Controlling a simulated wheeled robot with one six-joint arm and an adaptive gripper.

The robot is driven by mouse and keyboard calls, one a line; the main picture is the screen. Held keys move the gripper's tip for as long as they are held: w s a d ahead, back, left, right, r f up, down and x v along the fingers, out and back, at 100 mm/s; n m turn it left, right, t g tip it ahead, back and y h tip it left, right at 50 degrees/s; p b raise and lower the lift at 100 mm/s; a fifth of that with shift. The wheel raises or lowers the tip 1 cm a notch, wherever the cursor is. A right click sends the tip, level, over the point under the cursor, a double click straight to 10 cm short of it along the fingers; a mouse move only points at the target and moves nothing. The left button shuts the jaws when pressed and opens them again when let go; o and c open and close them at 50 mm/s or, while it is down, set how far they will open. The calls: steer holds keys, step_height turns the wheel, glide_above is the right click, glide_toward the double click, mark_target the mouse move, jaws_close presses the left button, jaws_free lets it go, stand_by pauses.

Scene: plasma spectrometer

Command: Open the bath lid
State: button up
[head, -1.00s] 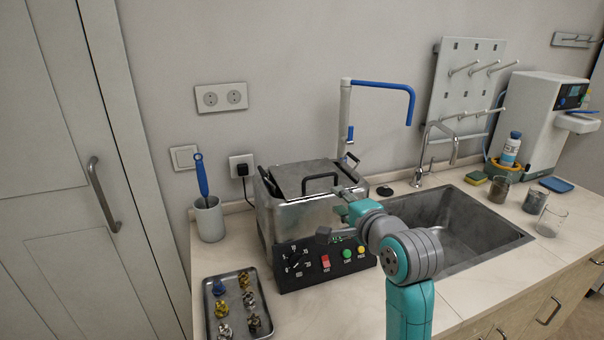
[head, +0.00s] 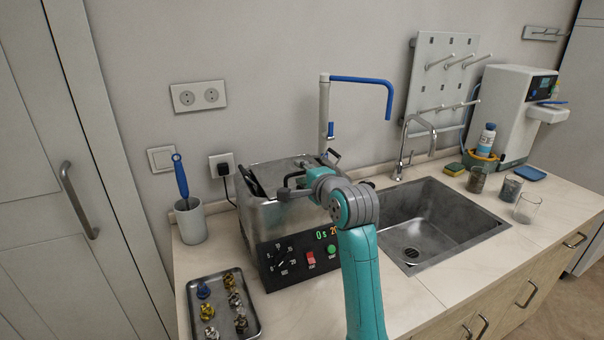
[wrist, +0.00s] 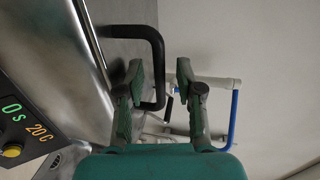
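The bath is a steel box (head: 262,218) with a black control panel on its front, standing on the counter left of the sink. Its flat metal lid (head: 262,175) lies closed on top; part of it is hidden behind my arm. The lid's black bar handle (wrist: 130,31) bends down through the wrist view. My gripper (wrist: 160,64) is open, with one green finger on each side of the handle's bar. A gap shows between the bar and the fingers. In the head view my gripper (head: 303,182) is at the lid handle, its fingers hard to make out.
A blue-and-white pipe (head: 325,110) rises behind the bath. A tray (head: 190,312) of small fittings and a cup (head: 190,222) with a blue-handled brush stand to the left. The sink (head: 440,225), its tap (head: 402,150) and several glass beakers are to the right.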

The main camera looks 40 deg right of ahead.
steer(key=shift+w+f, duration=0.1)
steer(key=shift+w, duration=0.2)
jaws_close()
